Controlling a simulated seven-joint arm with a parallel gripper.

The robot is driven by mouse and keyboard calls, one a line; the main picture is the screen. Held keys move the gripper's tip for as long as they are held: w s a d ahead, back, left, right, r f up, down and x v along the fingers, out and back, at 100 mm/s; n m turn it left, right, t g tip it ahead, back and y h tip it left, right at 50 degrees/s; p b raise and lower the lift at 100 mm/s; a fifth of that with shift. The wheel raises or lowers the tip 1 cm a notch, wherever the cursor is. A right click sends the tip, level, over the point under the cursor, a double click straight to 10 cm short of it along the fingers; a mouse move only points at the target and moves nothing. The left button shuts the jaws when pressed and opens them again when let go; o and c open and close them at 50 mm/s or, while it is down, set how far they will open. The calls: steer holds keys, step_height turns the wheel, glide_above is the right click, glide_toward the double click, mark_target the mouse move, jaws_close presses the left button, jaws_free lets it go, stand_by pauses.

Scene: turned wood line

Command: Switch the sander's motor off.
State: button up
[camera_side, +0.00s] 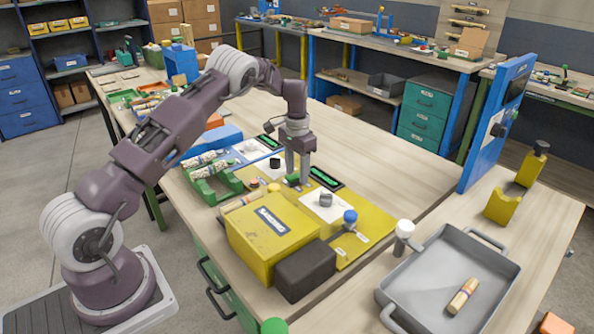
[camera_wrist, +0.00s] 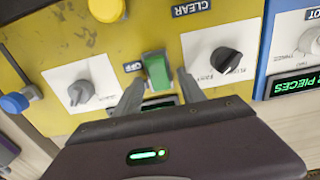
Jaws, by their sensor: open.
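The yellow sander (camera_side: 265,230) stands on the bench in the side view, with its yellow control panel (camera_wrist: 60,50) filling much of the wrist view. My gripper (camera_wrist: 161,78) is open, low over the panel, with one finger on each side of the switch. I cannot tell whether either finger touches the switch or which way the rocker is tipped. A display (camera_wrist: 160,103) below the switch is partly hidden by my gripper.
A grey knob (camera_wrist: 80,92) and a black knob (camera_wrist: 226,60) sit on white plates either side of the switch. A blue panel (camera_wrist: 295,45) adjoins at right. A grey tray (camera_side: 455,265) stands at the front right.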

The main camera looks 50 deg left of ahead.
mark_target(288, 178)
jaws_close()
steer(key=shift+s+t, duration=0.3)
steer(key=shift+t, duration=0.55)
steer(key=shift+s+t, duration=0.25)
steer(key=shift+t, duration=1)
jaws_free()
steer(key=shift+r, duration=0.1)
steer(key=v, duration=0.7)
steer(key=shift+r, duration=0.1)
